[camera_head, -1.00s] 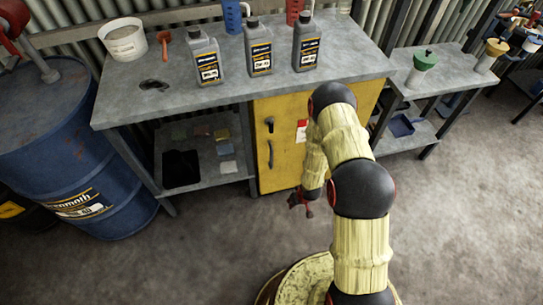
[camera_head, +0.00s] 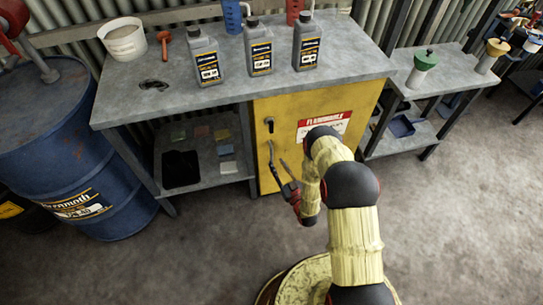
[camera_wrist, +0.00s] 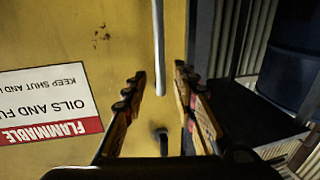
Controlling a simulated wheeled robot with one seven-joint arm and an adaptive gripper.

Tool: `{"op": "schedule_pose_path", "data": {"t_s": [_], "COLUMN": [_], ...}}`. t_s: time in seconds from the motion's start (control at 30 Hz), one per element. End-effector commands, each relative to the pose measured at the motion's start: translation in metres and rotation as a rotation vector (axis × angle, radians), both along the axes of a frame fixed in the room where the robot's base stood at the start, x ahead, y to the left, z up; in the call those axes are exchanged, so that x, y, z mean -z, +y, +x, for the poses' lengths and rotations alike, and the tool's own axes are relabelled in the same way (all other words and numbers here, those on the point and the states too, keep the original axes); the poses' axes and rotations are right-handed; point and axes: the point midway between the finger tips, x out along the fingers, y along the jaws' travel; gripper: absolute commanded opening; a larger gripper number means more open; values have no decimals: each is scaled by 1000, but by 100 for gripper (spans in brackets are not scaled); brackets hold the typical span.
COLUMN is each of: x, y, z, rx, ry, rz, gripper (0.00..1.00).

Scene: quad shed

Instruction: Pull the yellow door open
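The yellow door (camera_head: 300,105) of the cabinet under the workbench looks shut in the head view. It fills the left of the wrist view (camera_wrist: 90,45), with a red and white flammable label upside down. The door's handle (camera_wrist: 158,45) is a grey bar in the wrist view. My gripper (camera_head: 277,160) is in front of the door's left side, by the handle. In the wrist view my gripper (camera_wrist: 160,73) is open, with one finger on either side of the bar. I see gaps between bar and fingers. A dark latch (camera_wrist: 161,140) lies beyond the bar's end.
The workbench (camera_head: 170,101) above holds several grey bottles, a white bucket (camera_head: 123,40) and a red tool. A blue drum (camera_head: 75,150) stands at the left. An open shelf (camera_head: 210,165) is left of the door. The floor (camera_head: 440,220) at the front right is clear.

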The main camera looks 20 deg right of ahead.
Motion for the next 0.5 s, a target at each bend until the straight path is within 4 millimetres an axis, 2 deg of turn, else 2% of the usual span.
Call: {"op": "schedule_pose_path", "data": {"t_s": [0.3,0.5], "x": [2,2], "y": [11,13], "z": [47,63], "rx": [-3,0], "ry": [0,2], "rz": [-1,1], "gripper": [28,28]}}
